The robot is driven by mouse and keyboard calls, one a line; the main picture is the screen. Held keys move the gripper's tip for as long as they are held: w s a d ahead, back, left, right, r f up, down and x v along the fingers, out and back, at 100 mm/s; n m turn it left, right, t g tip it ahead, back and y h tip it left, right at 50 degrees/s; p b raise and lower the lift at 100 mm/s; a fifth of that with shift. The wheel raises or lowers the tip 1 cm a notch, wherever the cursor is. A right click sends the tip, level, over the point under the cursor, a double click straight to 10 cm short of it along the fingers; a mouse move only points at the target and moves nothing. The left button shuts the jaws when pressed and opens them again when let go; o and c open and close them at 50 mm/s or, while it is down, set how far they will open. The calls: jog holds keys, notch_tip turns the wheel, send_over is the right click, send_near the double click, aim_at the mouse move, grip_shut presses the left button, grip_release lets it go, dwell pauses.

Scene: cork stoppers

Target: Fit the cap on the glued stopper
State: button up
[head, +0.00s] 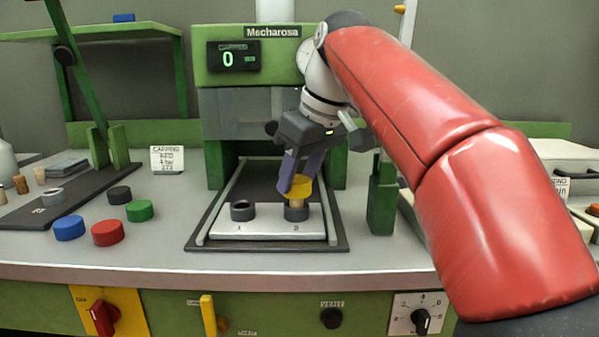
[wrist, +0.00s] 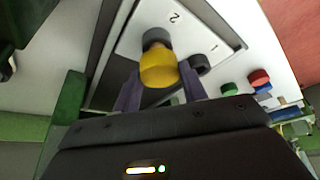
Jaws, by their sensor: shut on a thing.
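My gripper (head: 298,179) is shut on a yellow cap (head: 302,187), with its fingers pointing down. The cap also shows between the fingers in the wrist view (wrist: 159,72). A tan cork stopper (head: 296,204) stands upright in the dark holder marked 2 (head: 297,213), on the white plate (head: 267,230). The cap is directly over the stopper's top and looks slightly tilted. I cannot tell whether it is seated or just above. In the wrist view the cap hides most of the stopper. Any glue is hidden.
Holder 1 (head: 243,210) is empty to the left. The green press (head: 225,160) stands behind the plate. A green post (head: 381,198) stands close on the right.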

jog(key=shift+f, duration=0.4)
jog(key=o, duration=1)
jog(key=shift+o, duration=0.2)
jog(key=shift+r, duration=0.15)
jog(key=p+v, duration=0.2)
jog(key=v, duration=0.5)
jog(key=shift+r, duration=0.25)
jog(key=shift+s+d, duration=0.15)
